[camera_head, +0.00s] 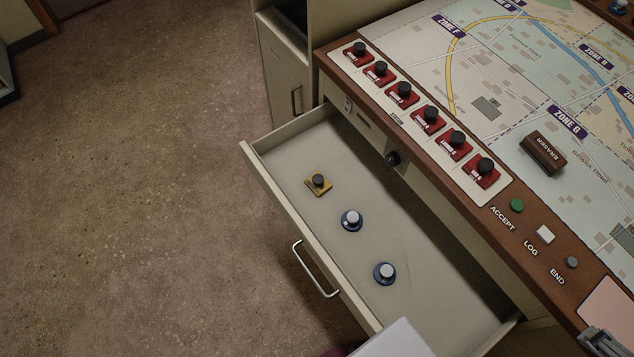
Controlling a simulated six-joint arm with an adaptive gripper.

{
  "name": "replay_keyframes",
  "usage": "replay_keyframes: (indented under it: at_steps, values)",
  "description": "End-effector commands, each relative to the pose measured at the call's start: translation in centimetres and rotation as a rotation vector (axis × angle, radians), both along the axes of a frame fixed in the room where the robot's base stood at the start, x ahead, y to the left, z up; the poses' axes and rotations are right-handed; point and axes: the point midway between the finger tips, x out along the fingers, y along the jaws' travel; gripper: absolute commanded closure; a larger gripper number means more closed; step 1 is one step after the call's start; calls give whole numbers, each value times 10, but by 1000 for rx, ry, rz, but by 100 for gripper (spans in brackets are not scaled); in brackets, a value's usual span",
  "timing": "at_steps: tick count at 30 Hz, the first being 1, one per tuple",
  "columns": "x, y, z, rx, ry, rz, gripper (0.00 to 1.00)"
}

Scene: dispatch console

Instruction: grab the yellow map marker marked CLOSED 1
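A small yellow map marker (319,184) with a square base and a dark knob lies in the open drawer, toward its upper left end. Its lettering is too small to read, so I cannot confirm CLOSED 1. It stands alone, apart from two round blue markers with pale knobs, the nearer one (352,220) and the farther one (385,272), in the same drawer (430,262).
Several red markers (430,120) with black knobs line the console's edge above the drawer. A brown eraser (543,152) lies on the map. Green ACCEPT (517,205), white LOG (545,234) and grey END (571,262) buttons sit at right. A pale block (398,342) covers the drawer's lower front corner.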

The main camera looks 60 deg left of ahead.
Motion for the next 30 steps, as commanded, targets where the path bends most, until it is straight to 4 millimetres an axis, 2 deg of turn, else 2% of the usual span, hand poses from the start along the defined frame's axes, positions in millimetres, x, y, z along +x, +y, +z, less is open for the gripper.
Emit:
replay_keyframes:
  at_steps: [5, 7, 20, 26, 30]
  values:
    - [0, 0, 0, 0, 0, 0, 44]
    - [0, 0, 0, 0, 0, 0, 58]
    - [3, 1, 1, -2, -3, 6, 58]
    - [24, 7, 5, -15, -32, 47, 58]
    - [52, 18, 9, -32, -71, 105, 58]
